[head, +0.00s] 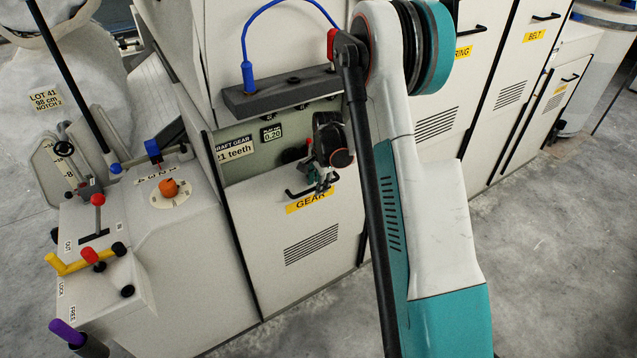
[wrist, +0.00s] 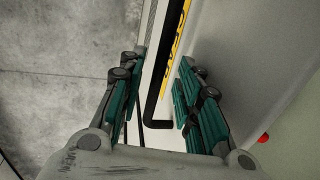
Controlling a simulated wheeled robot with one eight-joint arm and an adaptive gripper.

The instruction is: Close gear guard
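The gear guard (head: 313,240) is a pale grey panel with a yellow GEAR label (head: 309,203) and a black bar handle (head: 297,194) near its top edge. Above it a greenish recess (head: 240,172) with a draft gear label is exposed. My gripper (head: 322,182) is at the guard's top edge by the handle and hides part of it. In the wrist view, my gripper (wrist: 160,100) is open, with teal-padded fingers on either side of the black handle (wrist: 158,110). The handle lies between them with visible gaps. The yellow label (wrist: 178,40) is behind it.
A dark ledge (head: 278,92) with a blue cable (head: 245,40) juts out above the recess. A control console (head: 190,240) with coloured levers stands at left. Closed cabinet doors (head: 520,75) are at right. The concrete floor (head: 550,270) is clear at right.

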